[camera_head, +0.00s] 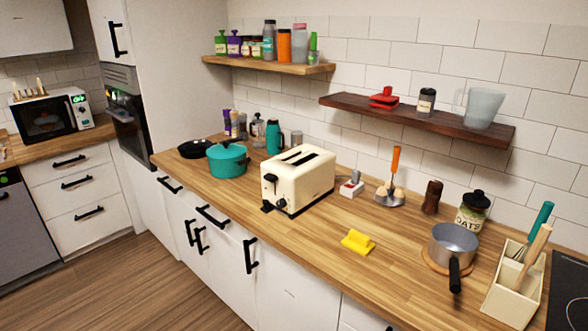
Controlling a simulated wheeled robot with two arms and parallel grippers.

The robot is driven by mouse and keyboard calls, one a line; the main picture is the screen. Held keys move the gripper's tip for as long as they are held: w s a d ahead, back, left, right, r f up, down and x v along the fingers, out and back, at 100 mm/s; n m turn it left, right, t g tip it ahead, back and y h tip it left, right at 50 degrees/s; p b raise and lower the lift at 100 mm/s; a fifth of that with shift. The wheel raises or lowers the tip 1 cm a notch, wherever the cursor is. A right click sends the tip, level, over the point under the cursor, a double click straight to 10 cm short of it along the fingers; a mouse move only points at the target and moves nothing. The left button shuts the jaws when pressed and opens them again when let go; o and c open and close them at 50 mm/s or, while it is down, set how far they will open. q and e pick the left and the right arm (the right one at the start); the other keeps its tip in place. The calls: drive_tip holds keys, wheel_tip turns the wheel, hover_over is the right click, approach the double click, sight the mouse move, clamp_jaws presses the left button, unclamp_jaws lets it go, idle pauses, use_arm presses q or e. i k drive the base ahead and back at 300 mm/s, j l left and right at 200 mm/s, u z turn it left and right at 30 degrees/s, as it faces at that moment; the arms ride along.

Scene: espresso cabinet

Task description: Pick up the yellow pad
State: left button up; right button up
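The yellow pad (357,242) lies on the wooden counter, to the right of the toaster and towards the front edge. It looks like a small flat yellow block with a raised part on top. Nothing touches it or covers it. Neither my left gripper nor my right gripper shows in the head view.
A cream toaster (298,180) stands left of the pad, and a grey saucepan (453,246) stands right of it. A utensil box (514,290) is at the far right. A ladle (389,193) and a small red-and-white item (351,187) lie behind. The counter around the pad is clear.

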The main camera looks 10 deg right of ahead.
sight(359, 243)
drive_tip(key=z, duration=1.95)
drive_tip(key=u, duration=1.3)
drive_tip(key=i+j+z, duration=0.15)
drive_tip(key=j, duration=0.2)
drive_tip(key=j+z, duration=0.2)
drive_tip(key=j, duration=0.15)
